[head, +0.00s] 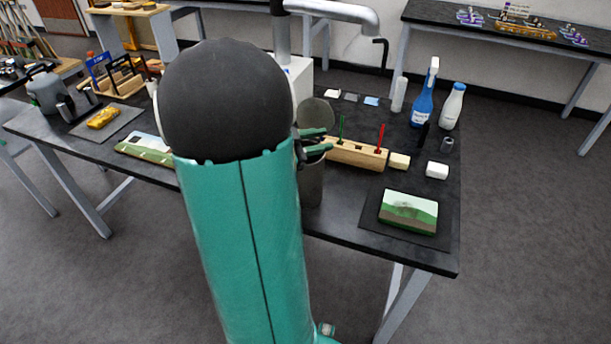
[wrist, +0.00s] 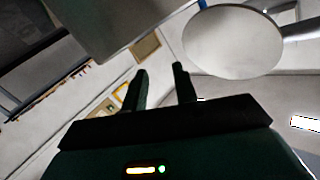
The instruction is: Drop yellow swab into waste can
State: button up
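My gripper (head: 325,140) is at the mouth of a grey metal can (head: 312,183), partly hidden behind my arm. Its fingers stand apart in the wrist view (wrist: 160,70), with nothing seen between them. A round grey lid (head: 316,112) stands raised behind my gripper; a pale disc, likely this lid (wrist: 232,40), shows in the wrist view. A wooden block (head: 350,154) right of the can holds a green swab (head: 341,128) and a red swab (head: 380,138). I see no yellow swab in either view; the can's inside is hidden.
A blue spray bottle (head: 424,97), a white bottle (head: 452,106) and small blocks (head: 437,170) stand at the right. A painted landscape panel (head: 408,212) lies on a dark mat (head: 375,222) near the front edge. My arm hides the table's middle.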

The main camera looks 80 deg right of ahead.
jog(key=shift+w, duration=0.1)
jog(key=v, duration=1.3)
jog(key=shift+w+a, duration=0.25)
jog(key=shift+a, duration=0.05)
